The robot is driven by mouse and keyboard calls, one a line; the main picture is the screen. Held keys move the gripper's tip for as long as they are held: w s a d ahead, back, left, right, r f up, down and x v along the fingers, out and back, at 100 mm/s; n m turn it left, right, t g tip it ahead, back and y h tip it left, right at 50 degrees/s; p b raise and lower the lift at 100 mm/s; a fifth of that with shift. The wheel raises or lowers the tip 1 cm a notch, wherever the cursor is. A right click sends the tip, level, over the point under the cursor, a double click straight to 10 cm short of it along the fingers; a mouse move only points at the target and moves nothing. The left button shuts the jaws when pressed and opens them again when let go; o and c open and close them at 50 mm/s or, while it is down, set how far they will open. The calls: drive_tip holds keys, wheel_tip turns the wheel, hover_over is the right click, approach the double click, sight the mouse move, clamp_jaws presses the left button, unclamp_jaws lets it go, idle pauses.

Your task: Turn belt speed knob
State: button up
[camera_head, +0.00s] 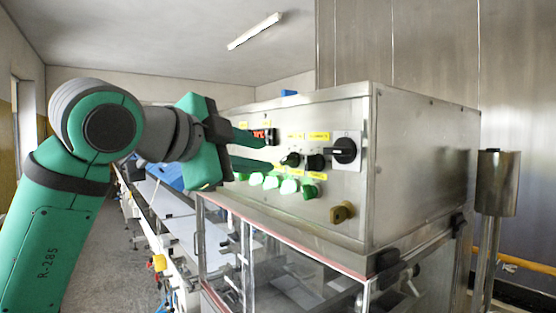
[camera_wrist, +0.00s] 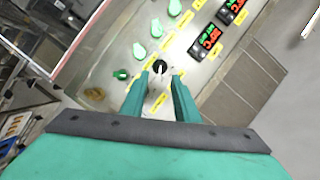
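A small round black knob (camera_head: 291,159) with a pale pointer mark sits on the front of the steel control box. In the wrist view a black knob (camera_wrist: 160,67) lies just beyond my fingertips, roughly centred in the gap. My gripper (camera_head: 270,150) is open, with two green fingers apart, close to the panel at the knob's left. The wrist view also shows the open fingers (camera_wrist: 162,79) with nothing between them that I can see gripped. I cannot tell whether a fingertip touches the panel. The labels are too small to read, so the belt speed knob is not confirmed.
A second black knob (camera_head: 316,161) and a larger black rotary switch (camera_head: 344,150) sit to the right. Lit green buttons (camera_head: 289,186) run below, with a brass-coloured knob (camera_head: 342,212) lower right. Red digital displays (camera_wrist: 205,42) are near the fingers.

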sight(284, 160)
drive_tip(key=x, duration=0.7)
drive_tip(key=shift+w+d, duration=0.2)
clamp_jaws()
